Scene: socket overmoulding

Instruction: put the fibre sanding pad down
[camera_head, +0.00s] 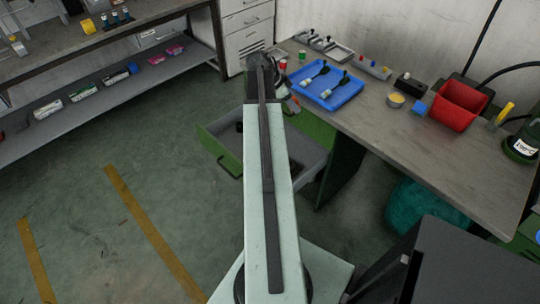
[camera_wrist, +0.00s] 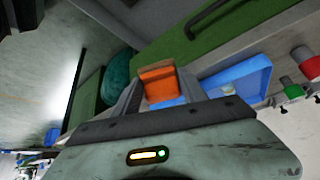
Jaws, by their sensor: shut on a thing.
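The fibre sanding pad, an orange block (camera_wrist: 163,84), is between the fingers of my gripper (camera_wrist: 160,90) in the wrist view. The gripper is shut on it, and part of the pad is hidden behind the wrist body. In the head view my gripper (camera_head: 287,98) is at the left end of the workbench, near the blue tray and above the open drawer's side. A small orange patch (camera_head: 293,105) shows there, mostly hidden by my arm.
The grey workbench (camera_head: 425,143) carries a blue tray (camera_head: 352,89) with dark-handled tools, a red bin (camera_head: 458,105), a yellow-topped tin (camera_head: 395,100) and a small blue block (camera_head: 418,108). A green-fronted drawer (camera_head: 221,153) stands open below. Bench top is clear in front of the red bin.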

